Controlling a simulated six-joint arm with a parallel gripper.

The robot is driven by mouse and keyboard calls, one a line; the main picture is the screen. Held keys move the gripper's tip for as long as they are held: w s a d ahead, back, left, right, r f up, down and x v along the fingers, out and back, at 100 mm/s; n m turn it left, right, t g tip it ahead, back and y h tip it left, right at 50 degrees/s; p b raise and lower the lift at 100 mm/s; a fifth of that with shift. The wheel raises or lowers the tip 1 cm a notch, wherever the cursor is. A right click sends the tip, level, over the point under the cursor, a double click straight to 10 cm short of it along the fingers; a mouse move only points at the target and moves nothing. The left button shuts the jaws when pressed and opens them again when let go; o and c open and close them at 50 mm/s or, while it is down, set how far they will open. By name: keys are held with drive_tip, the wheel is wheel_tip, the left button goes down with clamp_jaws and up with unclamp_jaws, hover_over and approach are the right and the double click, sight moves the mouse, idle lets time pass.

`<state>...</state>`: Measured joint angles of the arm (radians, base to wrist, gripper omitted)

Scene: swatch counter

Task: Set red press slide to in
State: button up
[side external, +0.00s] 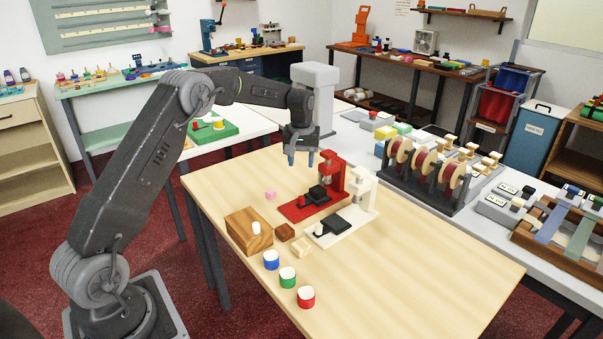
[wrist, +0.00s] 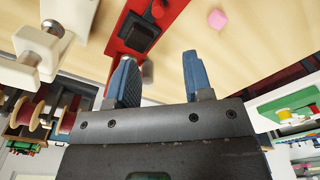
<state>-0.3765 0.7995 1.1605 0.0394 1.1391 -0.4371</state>
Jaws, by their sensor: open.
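The red press (side external: 333,172) stands on the table with its red base (side external: 291,212) stretching toward the front left. Its black slide (side external: 320,194) lies on that base, in front of the upright, with a small red knob (side external: 301,201) at its near end. How far in the slide sits is hard to tell. In the wrist view, the red base (wrist: 128,37) and a black block (wrist: 137,33) show beyond the fingers.
A white press (side external: 361,190) with a black slide stands close beside the red one. A pink cube (side external: 270,195), a wooden box (side external: 249,231), small wooden blocks and coloured cups (side external: 288,277) are nearby. A spool rack (side external: 425,180) stands behind. The table's front right is clear.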

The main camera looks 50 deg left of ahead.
sight(302, 197)
drive_tip(key=s+d+t+y, duration=0.3)
drive_tip(key=s+d, duration=0.1)
drive_tip(key=x, duration=1.4)
drive_tip(key=shift+w+d+f, duration=0.1)
drive_tip(key=shift+w, duration=0.05)
clamp_jaws()
